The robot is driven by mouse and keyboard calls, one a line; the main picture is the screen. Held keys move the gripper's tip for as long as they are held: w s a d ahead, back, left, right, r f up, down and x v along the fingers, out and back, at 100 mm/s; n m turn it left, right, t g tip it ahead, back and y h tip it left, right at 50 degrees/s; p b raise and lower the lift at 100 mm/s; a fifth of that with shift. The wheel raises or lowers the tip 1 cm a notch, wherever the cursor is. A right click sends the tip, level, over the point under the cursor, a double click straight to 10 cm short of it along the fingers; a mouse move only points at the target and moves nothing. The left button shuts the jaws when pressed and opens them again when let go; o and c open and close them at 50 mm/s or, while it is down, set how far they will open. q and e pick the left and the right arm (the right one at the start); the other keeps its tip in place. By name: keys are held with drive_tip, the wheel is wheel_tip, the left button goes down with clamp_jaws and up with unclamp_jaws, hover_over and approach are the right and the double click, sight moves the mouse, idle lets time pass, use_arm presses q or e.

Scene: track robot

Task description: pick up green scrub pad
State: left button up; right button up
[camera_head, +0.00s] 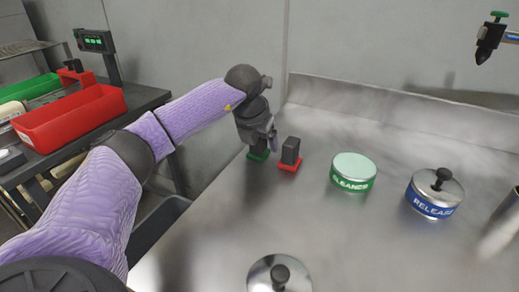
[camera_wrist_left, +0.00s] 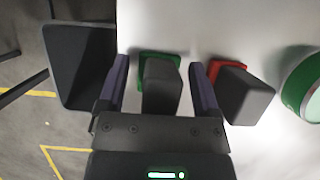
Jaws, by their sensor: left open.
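The green scrub pad (camera_head: 258,156) stands on the steel counter near its left edge, mostly hidden behind my left gripper (camera_head: 262,140) in the head view. In the left wrist view, the green scrub pad (camera_wrist_left: 160,88) has a dark block handle over a green base. It lies between the two fingers of my left gripper (camera_wrist_left: 162,78), which are open, with a gap showing on the right side. My right gripper is not in view.
A red scrub pad (camera_head: 290,155) with a dark handle stands close on the right, beside the right finger. Further right are a green-labelled tin (camera_head: 353,173) and a blue-labelled tin (camera_head: 435,194). A round lid (camera_head: 279,275) lies in front. A red bin (camera_head: 70,118) stands on the left bench.

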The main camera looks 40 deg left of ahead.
use_arm(q)
drive_tip(key=c, duration=0.8)
clamp_jaws()
wheel_tip(320, 180, up, 10)
drive_tip(key=p, duration=0.4)
drive_tip(key=shift+f+p, duration=0.1)
drive_tip(key=shift+p, duration=0.2)
drive_tip(key=shift+r, duration=0.2)
